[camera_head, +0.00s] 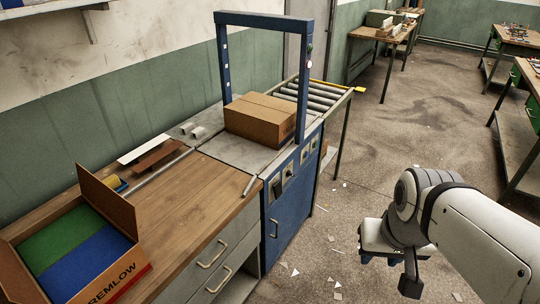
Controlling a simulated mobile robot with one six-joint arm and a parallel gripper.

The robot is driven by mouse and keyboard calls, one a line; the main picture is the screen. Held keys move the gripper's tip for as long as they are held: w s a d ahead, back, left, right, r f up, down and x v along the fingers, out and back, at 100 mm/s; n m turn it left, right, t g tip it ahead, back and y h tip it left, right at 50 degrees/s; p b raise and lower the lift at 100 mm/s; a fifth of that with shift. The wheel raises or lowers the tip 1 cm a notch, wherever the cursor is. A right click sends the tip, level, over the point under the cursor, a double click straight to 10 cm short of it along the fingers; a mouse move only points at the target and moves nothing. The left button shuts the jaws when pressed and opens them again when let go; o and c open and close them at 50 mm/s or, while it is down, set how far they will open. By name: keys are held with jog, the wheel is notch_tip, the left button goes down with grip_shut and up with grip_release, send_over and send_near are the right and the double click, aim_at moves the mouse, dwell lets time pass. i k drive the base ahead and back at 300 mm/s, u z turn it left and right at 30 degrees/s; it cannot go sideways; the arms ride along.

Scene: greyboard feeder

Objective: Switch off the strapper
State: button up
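The strapper is a blue machine (292,205) with a tall blue arch (221,60) over a grey top. A closed cardboard box (262,118) sits on its top, under the arch. Its blue front has a row of small panels with switches or knobs (288,172); their positions are too small to read.
A roller conveyor (316,95) runs behind the strapper. A wooden bench (190,200) with drawers and an open box (70,245) of green and blue stacks adjoins it on the left. Littered floor (330,225) lies clear between strapper and arm. Workbenches stand at the right.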

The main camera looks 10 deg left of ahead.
aim_at(278, 188)
jog(key=u, duration=0.55)
jog(key=k, duration=0.6)
jog(key=z, duration=0.55)
jog(key=i, duration=1.75)
jog(key=u, duration=0.45)
